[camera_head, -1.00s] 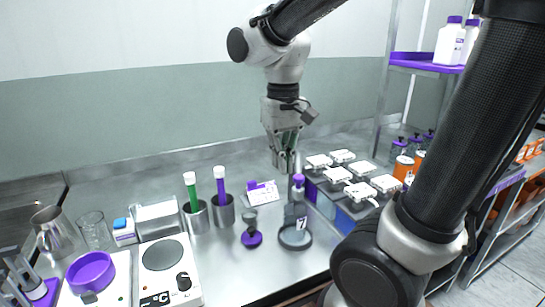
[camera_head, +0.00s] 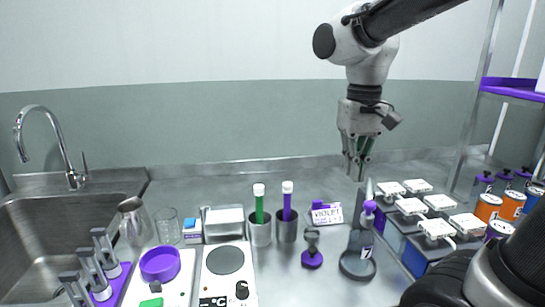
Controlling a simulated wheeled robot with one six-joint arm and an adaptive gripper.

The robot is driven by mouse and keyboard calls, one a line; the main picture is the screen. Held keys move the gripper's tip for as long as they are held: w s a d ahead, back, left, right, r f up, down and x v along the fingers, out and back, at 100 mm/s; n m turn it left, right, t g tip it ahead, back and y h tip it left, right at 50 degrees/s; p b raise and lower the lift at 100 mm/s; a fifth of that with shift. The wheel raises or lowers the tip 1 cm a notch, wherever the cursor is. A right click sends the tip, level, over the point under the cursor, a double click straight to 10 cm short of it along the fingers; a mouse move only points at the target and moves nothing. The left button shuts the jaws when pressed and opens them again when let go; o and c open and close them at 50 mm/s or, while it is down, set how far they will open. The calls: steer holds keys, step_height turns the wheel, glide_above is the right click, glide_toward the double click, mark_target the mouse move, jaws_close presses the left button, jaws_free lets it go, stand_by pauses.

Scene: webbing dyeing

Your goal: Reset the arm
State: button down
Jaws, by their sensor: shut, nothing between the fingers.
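My gripper (camera_head: 357,174) points down at the end of my arm, above the back right of the steel bench (camera_head: 150,212). It is shut with nothing held.
Lidded baths (camera_head: 411,206) stand right of the gripper, near a shelf post. Two metal cups (camera_head: 260,232) hold a green and a purple stick. A hotplate (camera_head: 226,262), glass beaker (camera_head: 167,226) and jug (camera_head: 134,220) stand left, beside a sink (camera_head: 60,230).

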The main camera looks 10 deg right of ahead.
steer(key=s+d+t, duration=0.4)
steer(key=s+d, duration=0.4)
steer(key=d, duration=0.2)
steer(key=shift+s+d+f, duration=0.15)
steer(key=shift+f, duration=0.3)
